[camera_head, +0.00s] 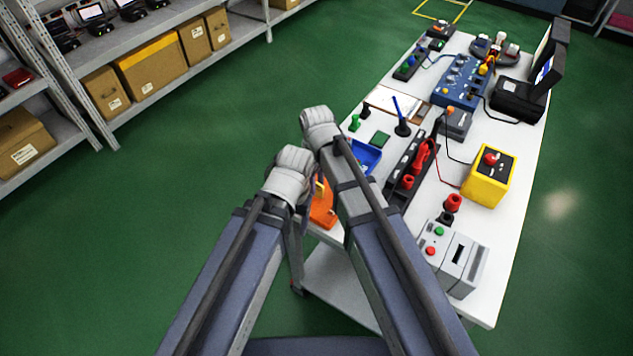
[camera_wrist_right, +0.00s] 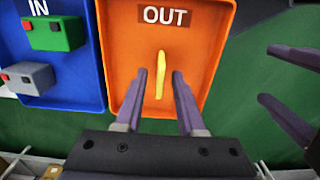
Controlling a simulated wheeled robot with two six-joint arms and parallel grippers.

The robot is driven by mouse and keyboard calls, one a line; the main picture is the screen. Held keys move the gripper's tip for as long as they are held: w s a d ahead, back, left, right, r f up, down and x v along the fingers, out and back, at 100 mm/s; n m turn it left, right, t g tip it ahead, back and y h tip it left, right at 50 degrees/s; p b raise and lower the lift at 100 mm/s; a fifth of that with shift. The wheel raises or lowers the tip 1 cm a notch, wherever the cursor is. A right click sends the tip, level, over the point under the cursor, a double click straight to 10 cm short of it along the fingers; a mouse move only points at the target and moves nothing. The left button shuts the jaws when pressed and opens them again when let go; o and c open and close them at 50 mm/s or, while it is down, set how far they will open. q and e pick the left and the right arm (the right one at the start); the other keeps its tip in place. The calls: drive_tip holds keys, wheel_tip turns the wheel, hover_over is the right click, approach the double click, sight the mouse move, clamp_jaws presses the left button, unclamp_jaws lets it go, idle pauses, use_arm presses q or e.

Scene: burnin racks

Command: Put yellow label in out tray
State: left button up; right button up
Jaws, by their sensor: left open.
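The yellow label (camera_wrist_right: 160,75) shows upright in the right wrist view, over the middle of the orange OUT tray (camera_wrist_right: 126,50). I cannot tell whether it touches the tray floor. My right gripper (camera_wrist_right: 159,76) is open, its fingers on either side of the label with a gap at each side. In the head view the orange tray (camera_head: 322,216) is partly hidden behind my arms, and so is my right gripper. My left gripper (camera_wrist_right: 276,75) is open and empty, to the right of the tray in the right wrist view.
The blue IN tray (camera_wrist_right: 70,82) is beside the OUT tray and holds a green block (camera_wrist_right: 58,33) and a grey block (camera_wrist_right: 28,78). The white table (camera_head: 480,225) carries a yellow box (camera_head: 488,180), a grey device (camera_head: 455,258) and other equipment. Shelves with cartons (camera_head: 150,65) stand at left; green floor lies between.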

wheel_tip(320, 180, up, 12)
drive_tip(key=p, duration=1.2)
drive_tip(key=s+d+m, duration=0.4)
drive_tip(key=d+m, duration=0.2)
drive_tip(key=d, duration=0.2)
drive_tip(key=s+d+m, duration=0.3)
drive_tip(key=d+m, duration=0.2)
drive_tip(key=d, duration=0.3)
drive_tip(key=s+a+n+h+b, duration=0.1)
drive_tip(key=s+a+n, duration=0.2)
drive_tip(key=a, duration=0.7)
drive_tip(key=shift+s+a+f+n, duration=0.3)
drive_tip(key=shift+s+f, duration=0.05)
drive_tip(key=shift+s, duration=1.05)
